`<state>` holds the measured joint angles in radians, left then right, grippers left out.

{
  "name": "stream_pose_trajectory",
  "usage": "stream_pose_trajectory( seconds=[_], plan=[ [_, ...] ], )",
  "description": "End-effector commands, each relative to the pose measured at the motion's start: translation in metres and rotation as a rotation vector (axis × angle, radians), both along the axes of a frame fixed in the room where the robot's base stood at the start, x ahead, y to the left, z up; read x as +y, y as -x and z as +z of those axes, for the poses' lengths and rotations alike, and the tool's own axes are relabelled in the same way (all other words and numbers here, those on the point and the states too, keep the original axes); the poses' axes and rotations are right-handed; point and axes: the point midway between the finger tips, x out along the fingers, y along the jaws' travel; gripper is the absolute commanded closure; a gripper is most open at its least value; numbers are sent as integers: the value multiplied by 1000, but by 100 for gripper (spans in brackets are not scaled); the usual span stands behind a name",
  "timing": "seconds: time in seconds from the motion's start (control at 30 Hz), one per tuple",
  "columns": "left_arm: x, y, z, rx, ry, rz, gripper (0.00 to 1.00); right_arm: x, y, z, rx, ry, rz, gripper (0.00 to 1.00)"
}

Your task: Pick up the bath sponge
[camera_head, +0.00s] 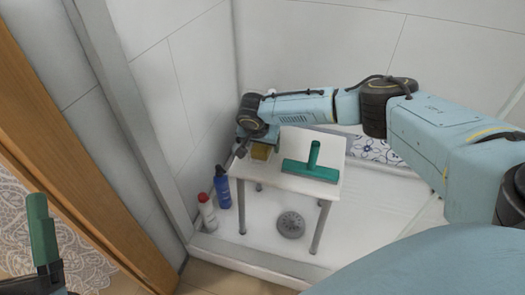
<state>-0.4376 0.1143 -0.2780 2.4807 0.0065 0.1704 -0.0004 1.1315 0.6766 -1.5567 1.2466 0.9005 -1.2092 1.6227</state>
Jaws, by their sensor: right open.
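The bath sponge, a small yellow-brown block (261,151), is at the back left corner of the white table (301,186). My right arm reaches in from the right, over the table, and bends down at its left end. My right gripper (239,153) is open beside the sponge's left side, near the table edge. It is small and partly hidden by the wrist, so I cannot tell whether it touches the sponge. The top of the sponge is partly covered by my wrist.
A green squeegee (312,170) lies on the table, right of the sponge. A blue bottle (222,190) and a white bottle with a red cap (207,212) stand on the floor left of the table. A green upright object (41,230) is at lower left.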

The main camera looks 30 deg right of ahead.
Motion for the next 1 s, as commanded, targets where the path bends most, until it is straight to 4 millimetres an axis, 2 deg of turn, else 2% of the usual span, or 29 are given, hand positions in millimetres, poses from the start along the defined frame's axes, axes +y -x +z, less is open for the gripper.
stream_pose_trajectory(
  seconds=[0.37, 0.73, 1.0],
  plan=[
    [1, 4, 4, -49, 15, 0, 14, -2, -2, -4, -1, 1, -1, 25],
    [1, 4, 4, -47, 13, 1, 14, -2, -1, -4, -1, 1, -1, 72],
    [1, 4, 4, -46, 13, 1, 14, -2, -1, -4, -1, 1, -1, 73]
  ],
)
